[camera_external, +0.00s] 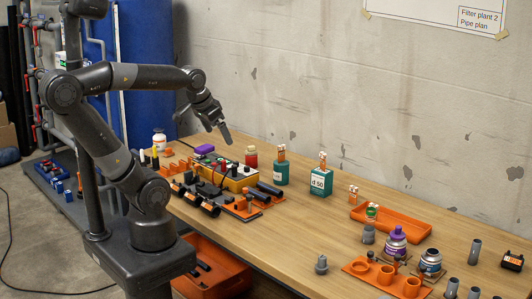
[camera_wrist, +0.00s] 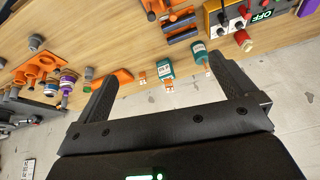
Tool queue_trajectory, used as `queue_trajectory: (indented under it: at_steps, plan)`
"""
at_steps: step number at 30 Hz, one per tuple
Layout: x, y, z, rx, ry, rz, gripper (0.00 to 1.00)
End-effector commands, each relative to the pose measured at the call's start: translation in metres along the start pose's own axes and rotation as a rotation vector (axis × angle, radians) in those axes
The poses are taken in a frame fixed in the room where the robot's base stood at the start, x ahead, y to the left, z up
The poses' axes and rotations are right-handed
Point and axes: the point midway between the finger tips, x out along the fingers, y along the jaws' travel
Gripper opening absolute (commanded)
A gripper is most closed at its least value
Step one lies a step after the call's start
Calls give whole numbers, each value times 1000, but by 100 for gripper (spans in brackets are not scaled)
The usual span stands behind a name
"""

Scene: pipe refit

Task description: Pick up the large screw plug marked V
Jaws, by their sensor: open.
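No letter V is readable in either view, so I cannot tell which piece is the large screw plug marked V. A grey plug-like piece (camera_external: 321,265) stands alone on the bench (camera_external: 285,240), left of the orange holder; it seems to show in the wrist view (camera_wrist: 36,41) at the upper left. Another grey piece (camera_external: 368,234) stands by the orange tray. My gripper (camera_external: 217,128) is open and empty, high above the back of the bench near the yellow box, far from both pieces. In the wrist view its two fingers (camera_wrist: 165,92) are spread wide.
An orange holder (camera_external: 352,269), purple-labelled jar (camera_external: 396,243), open jar (camera_external: 430,262) and grey pipe pieces crowd the bench's right. An orange tray (camera_external: 400,226) lies behind. Teal bottles (camera_external: 320,183) and the yellow box (camera_external: 238,180) stand near my gripper. Bench space between is clear.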

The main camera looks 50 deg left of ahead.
Motion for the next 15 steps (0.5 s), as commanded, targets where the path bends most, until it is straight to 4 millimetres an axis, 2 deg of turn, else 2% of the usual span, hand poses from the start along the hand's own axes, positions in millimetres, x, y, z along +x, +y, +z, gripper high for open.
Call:
queue_trajectory:
  at_steps: [3,10,15]
  plan:
    - [-1,-13,17,-87,30,-4,100]
    - [-1,-19,25,-131,43,-4,100]
    - [-1,-19,24,-129,42,-4,89]
